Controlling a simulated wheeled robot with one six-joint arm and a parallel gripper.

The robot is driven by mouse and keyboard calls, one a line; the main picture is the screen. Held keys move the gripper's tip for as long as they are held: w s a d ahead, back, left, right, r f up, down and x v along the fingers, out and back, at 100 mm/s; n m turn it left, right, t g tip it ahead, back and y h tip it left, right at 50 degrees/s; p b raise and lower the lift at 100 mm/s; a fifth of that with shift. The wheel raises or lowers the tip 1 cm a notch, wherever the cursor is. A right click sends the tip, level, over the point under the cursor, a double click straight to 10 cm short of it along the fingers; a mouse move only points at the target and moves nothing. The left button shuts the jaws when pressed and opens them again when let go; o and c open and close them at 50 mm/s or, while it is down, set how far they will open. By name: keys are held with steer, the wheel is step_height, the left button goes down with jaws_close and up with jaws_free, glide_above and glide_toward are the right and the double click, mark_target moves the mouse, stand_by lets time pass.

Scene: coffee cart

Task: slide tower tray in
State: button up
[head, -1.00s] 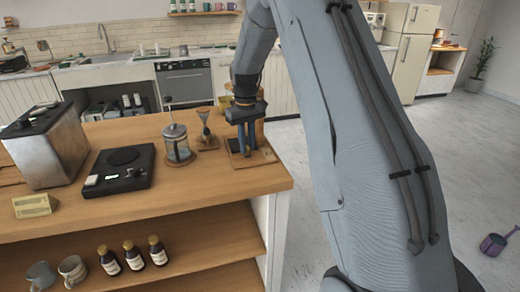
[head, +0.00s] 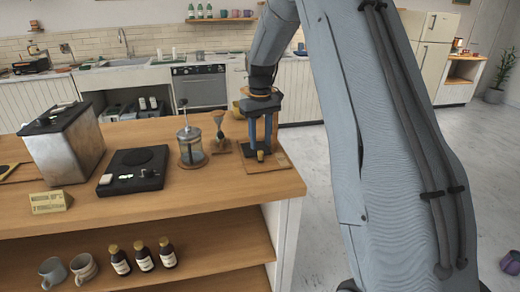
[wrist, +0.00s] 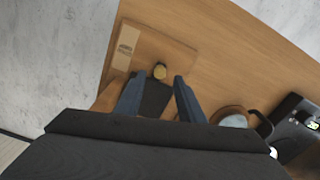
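The coffee tower's wooden base (head: 280,163) stands at the right end of the counter. It also shows in the wrist view, with a pale label (wrist: 126,48) at its edge. A dark tray (wrist: 153,97) with a round brass knob (wrist: 159,71) lies in it. The knob also shows in the head view (head: 261,156). My gripper (head: 262,150) points down over the base, its two blue fingers apart, one on each side of the tray. In the wrist view my gripper (wrist: 157,88) is open, with nothing clasped. Its body hides the tray's rear part and most of the tower.
A glass press (head: 190,147) and a small dripper stand (head: 219,138) are close left of the tower. Farther left are a black scale (head: 134,168), a sign (head: 48,202) and a metal machine (head: 65,150). The counter's right edge is close to the base.

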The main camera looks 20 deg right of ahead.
steer(key=shift+r+b, duration=0.3)
steer(key=shift+r, duration=1.6)
steer(key=shift+d, duration=0.1)
steer(key=c, duration=0.3)
steer(key=d+t+h+p, duration=0.1)
steer(key=d, duration=0.2)
steer(key=s+d+n+t+h+p, duration=0.1)
steer(key=d, duration=0.2)
steer(key=s+d+h+p, duration=0.1)
steer(key=d, duration=0.2)
steer(key=shift+d+n+t, duration=0.35)
steer(key=shift+n+t, duration=0.05)
jaws_close()
steer(key=s+a+n+t+y+p, duration=0.4)
steer(key=s+a+n+y+p, duration=0.15)
steer(key=s+a+n, duration=0.45)
steer(key=shift+m, duration=0.5)
steer(key=x, duration=0.4)
steer(key=b+x, duration=0.1)
steer(key=x, duration=0.3)
steer(key=shift+s+a+f, duration=0.1)
steer(key=shift+s+f, duration=0.05)
steer(key=shift+f, duration=0.3)
steer(key=w, duration=0.1)
steer(key=w+d+p, duration=0.1)
steer(key=shift+w+p, duration=0.3)
steer(key=shift+w, duration=0.1)
steer(key=shift+w+d+f, duration=0.1)
steer(key=shift+w+d, duration=0.15)
steer(key=shift+w, duration=0.35)
